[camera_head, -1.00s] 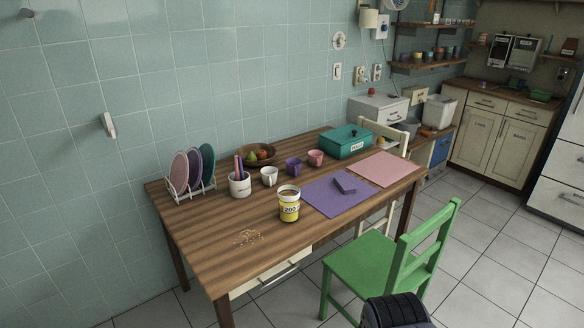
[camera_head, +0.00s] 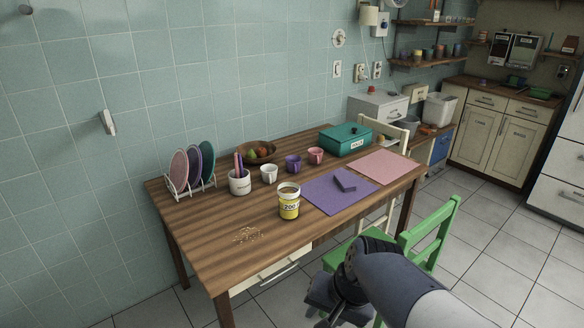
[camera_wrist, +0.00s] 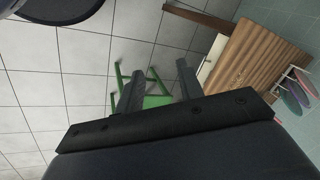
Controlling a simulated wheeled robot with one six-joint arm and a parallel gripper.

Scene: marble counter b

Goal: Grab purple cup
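The purple cup (camera_head: 293,164) stands upright on the wooden table, between a white cup (camera_head: 269,174) on its left and a pink cup (camera_head: 316,155) on its right. My gripper (camera_head: 322,306) is low at the front, beside the green chair and well away from the cup. In the wrist view my gripper's two fingers (camera_wrist: 158,90) are spread apart with nothing between them. The purple cup cannot be made out in the wrist view.
A purple mat (camera_head: 333,200) with a dark block lies to the right. A teal box (camera_head: 345,141) is behind. The green chair (camera_head: 430,235) stands at the table's front.

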